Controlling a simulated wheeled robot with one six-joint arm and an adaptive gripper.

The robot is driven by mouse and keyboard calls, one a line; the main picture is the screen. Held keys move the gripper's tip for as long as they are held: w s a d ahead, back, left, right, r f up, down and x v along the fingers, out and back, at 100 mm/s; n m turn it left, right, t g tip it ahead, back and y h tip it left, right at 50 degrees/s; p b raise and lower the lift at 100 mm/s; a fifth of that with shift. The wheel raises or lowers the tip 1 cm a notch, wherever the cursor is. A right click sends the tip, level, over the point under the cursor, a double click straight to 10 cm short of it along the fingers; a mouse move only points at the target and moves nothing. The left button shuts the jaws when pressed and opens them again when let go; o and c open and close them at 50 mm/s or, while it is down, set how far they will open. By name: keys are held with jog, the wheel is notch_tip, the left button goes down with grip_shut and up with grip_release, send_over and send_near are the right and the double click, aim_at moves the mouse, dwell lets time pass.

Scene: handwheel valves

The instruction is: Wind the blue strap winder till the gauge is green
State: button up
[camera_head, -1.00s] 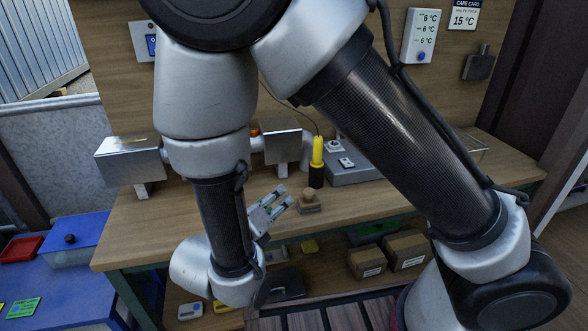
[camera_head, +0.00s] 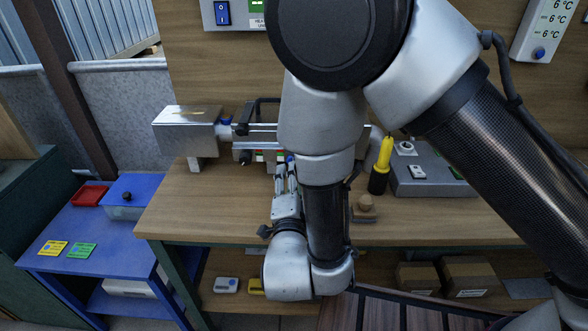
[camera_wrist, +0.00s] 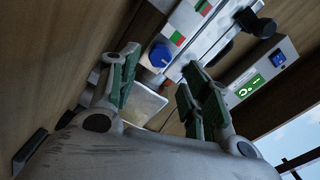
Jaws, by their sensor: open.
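The blue winder knob (camera_wrist: 160,55) is on the front of a pale metal fixture, beyond and between my open fingers in the wrist view. In the head view, a small blue part of it (camera_head: 290,159) shows just past my fingertips. My gripper (camera_wrist: 160,88) is open, its green-padded fingers apart with nothing between them. In the head view, my gripper (camera_head: 286,178) points at the fixture above the bench. My arm hides the fixture's right part.
A black knob (camera_head: 245,158) is left of the blue one. A metal box (camera_head: 186,130) stands at the bench's left. A yellow-and-black tool (camera_head: 381,165), a wooden stamp-like piece (camera_head: 365,203) and a grey control box (camera_head: 430,174) are to the right. The bench front left is clear.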

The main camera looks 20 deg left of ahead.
jog(key=shift+x, duration=2.9)
jog(key=c, duration=0.8)
jog(key=shift+o, duration=0.2)
